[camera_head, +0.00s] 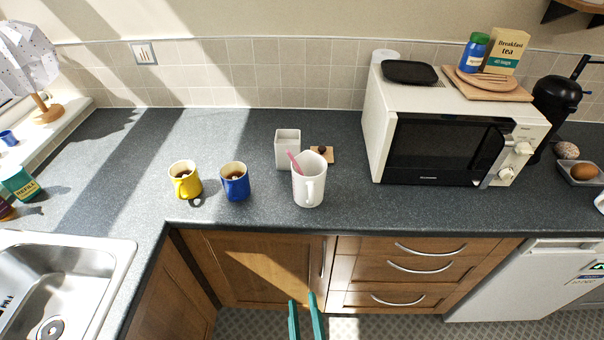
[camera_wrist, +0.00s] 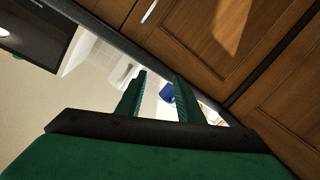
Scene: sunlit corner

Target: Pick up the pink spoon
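The pink spoon (camera_head: 295,162) leans in or just behind the white mug (camera_head: 309,187) on the dark counter. Only its upper part shows, tilted to the left above the mug's rim; its lower end is hidden. My gripper (camera_head: 304,298) is low in front of the wooden cabinet doors, below the counter edge, well apart from the mug. Its two green fingers are apart with nothing between them. In the wrist view the open fingers (camera_wrist: 160,82) point toward the counter, with a blue mug (camera_wrist: 167,93) small and far off between them. I cannot make out the spoon there.
A square white container (camera_head: 287,149) stands behind the mug, beside a small wooden board (camera_head: 327,155). A yellow mug (camera_head: 184,180) and the blue mug (camera_head: 234,183) stand left. A microwave (camera_head: 445,135) stands right. The sink (camera_head: 122,262) is at lower left. The counter's back left is clear.

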